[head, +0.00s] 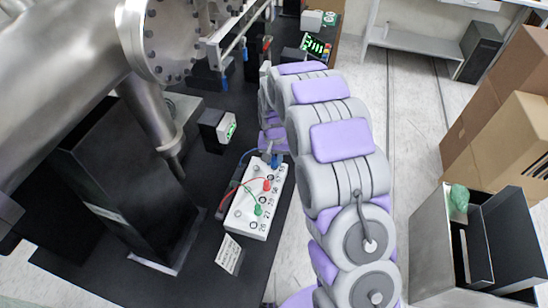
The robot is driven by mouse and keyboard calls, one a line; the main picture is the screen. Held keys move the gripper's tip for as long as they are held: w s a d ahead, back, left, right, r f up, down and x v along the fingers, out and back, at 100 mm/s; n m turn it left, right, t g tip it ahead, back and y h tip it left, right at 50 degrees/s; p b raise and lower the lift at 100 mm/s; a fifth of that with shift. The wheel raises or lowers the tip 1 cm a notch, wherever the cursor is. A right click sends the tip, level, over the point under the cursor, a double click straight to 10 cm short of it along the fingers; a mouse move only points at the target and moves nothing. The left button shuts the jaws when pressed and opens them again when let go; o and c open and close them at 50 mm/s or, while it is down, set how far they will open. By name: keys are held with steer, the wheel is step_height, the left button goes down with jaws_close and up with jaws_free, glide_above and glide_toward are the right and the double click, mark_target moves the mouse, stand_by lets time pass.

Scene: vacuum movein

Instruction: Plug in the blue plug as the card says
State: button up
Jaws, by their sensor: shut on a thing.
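A white socket box (239,218) with numbered sockets lies on the black bench. A red plug (267,185) and a green plug (258,210) sit in it, each with a curved lead. The blue plug (275,161) is at the box's far end, just under my gripper (271,154). My gripper is small in view and partly hidden by my arm; it is shut on the blue plug. I cannot tell whether the plug is in a socket or just above one. A white card (230,254) with black print lies at the near end of the box; its text is too small to read.
A large steel chamber (70,60) and a dark cabinet (110,170) fill the left. A small meter with a green display (228,129) stands left of the box. Cardboard boxes (500,120) and an open bin (437,250) stand on the floor at right.

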steer(key=shift+f, duration=0.45)
steer(key=o, duration=1.1)
steer(key=shift+c, duration=0.2)
step_height(320, 180, up, 17)
steer(key=p, duration=0.2)
steer(key=shift+r+p, duration=0.15)
steer(key=shift+p, duration=0.15)
